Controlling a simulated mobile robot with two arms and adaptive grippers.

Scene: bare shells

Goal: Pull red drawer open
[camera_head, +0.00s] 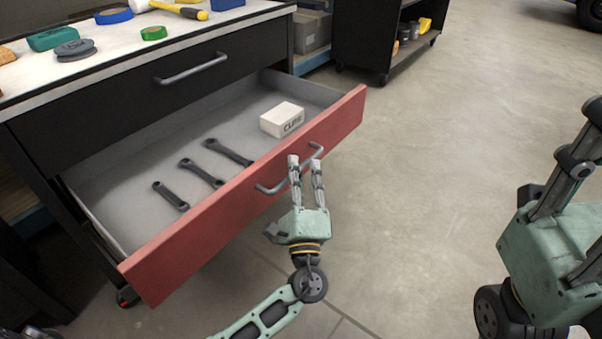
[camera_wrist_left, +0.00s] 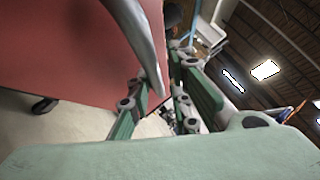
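The red drawer (camera_head: 225,205) stands pulled out from the black cabinet, its grey inside in plain view. Its grey bar handle (camera_head: 270,189) is on the red front; it also shows large in the left wrist view (camera_wrist_left: 146,40), in front of the red panel (camera_wrist_left: 60,50). My left gripper (camera_head: 305,160) is at the right part of this handle, its two fingers apart and on or just over the bar. In the left wrist view the bar's lower end lies between the fingers (camera_wrist_left: 162,100); I cannot tell whether they touch it.
The drawer holds several dark wrenches (camera_head: 200,174) and a white box (camera_head: 283,119). A closed black drawer (camera_head: 120,100) is above it. Tools and tape rolls lie on the worktop (camera_head: 120,35). A black shelf cart (camera_head: 370,40) stands behind. The floor (camera_head: 440,150) to the right is clear.

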